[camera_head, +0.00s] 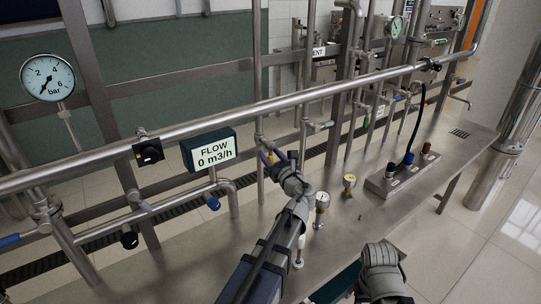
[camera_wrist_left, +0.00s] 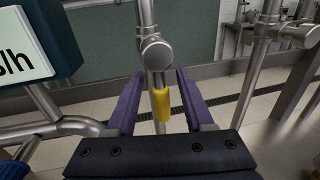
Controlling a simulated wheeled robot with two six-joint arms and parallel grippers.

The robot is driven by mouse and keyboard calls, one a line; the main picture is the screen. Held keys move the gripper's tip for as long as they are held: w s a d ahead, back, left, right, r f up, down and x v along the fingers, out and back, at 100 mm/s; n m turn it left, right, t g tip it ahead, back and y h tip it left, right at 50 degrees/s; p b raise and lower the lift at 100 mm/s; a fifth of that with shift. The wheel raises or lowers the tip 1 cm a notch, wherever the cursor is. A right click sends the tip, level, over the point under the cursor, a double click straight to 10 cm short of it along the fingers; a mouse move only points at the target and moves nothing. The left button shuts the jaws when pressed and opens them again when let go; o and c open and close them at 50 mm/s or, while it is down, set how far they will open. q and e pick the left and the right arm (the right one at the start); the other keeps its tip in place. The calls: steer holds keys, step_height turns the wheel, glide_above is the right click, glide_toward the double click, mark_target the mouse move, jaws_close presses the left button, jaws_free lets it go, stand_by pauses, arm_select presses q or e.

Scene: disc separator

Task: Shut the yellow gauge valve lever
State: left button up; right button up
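The yellow valve lever (camera_wrist_left: 161,104) hangs straight down from a round steel valve body (camera_wrist_left: 155,53) on a vertical pipe in the left wrist view. My left gripper (camera_wrist_left: 156,78) is open, its two purple fingers on either side of the lever with gaps to both. In the head view my left gripper (camera_head: 273,157) is at the vertical pipe right of the flow display, and a little yellow shows between its fingers. My right arm shows at the bottom of the head view, but its fingers are not visible.
The flow display (camera_head: 209,149) reads 0 m3/h, left of my left gripper. A long horizontal pipe (camera_head: 330,88) crosses above it. A block with coloured knobs (camera_head: 403,175) sits further right. A bar gauge (camera_head: 47,77) is at upper left.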

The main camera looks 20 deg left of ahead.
arm_select(q)
jaws_close()
stand_by(1.2)
